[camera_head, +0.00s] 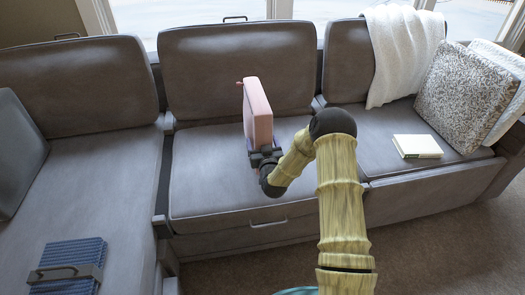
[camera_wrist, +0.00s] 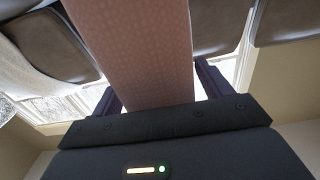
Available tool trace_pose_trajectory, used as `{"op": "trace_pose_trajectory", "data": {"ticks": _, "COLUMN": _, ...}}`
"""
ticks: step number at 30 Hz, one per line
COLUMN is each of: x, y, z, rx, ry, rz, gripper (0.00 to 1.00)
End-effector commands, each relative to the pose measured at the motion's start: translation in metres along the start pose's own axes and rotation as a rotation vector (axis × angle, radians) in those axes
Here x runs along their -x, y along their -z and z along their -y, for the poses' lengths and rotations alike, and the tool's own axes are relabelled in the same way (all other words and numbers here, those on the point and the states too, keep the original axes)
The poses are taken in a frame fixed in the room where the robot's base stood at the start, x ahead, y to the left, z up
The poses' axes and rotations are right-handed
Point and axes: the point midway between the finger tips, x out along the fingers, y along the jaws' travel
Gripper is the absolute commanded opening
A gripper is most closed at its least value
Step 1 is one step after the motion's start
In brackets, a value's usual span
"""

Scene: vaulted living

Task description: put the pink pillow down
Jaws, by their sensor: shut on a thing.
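The pink pillow (camera_head: 258,112) stands upright on its edge in my gripper (camera_head: 264,156), in front of the middle backrest of the sofa (camera_head: 240,185). It also fills the middle of the wrist view (camera_wrist: 135,50), between the two dark fingers of my gripper (camera_wrist: 158,88). My gripper is shut on the pillow's lower end. The pillow appears to be over the middle seat. I cannot tell whether its lower edge touches the seat, since my gripper hides that part.
A white blanket (camera_head: 405,50) hangs over the right backrest. A speckled cushion (camera_head: 466,97) and a cream book (camera_head: 417,146) are on the right seat. A blue ribbed item (camera_head: 70,262) lies on the left section. The middle seat is otherwise clear.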

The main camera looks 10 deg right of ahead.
Motion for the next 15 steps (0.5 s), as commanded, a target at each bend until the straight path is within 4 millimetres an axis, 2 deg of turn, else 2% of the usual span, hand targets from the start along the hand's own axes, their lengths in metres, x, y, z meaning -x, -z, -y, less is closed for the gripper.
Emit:
{"op": "trace_pose_trajectory", "data": {"ticks": 7, "x": 0.0, "y": -0.032, "z": 0.0, "rx": 0.0, "ry": 0.0, "rz": -0.003, "gripper": 0.4}}
{"op": "trace_pose_trajectory", "data": {"ticks": 15, "x": 0.0, "y": -0.035, "z": 0.0, "rx": 0.0, "ry": 0.0, "rz": 0.0, "gripper": 0.4}}
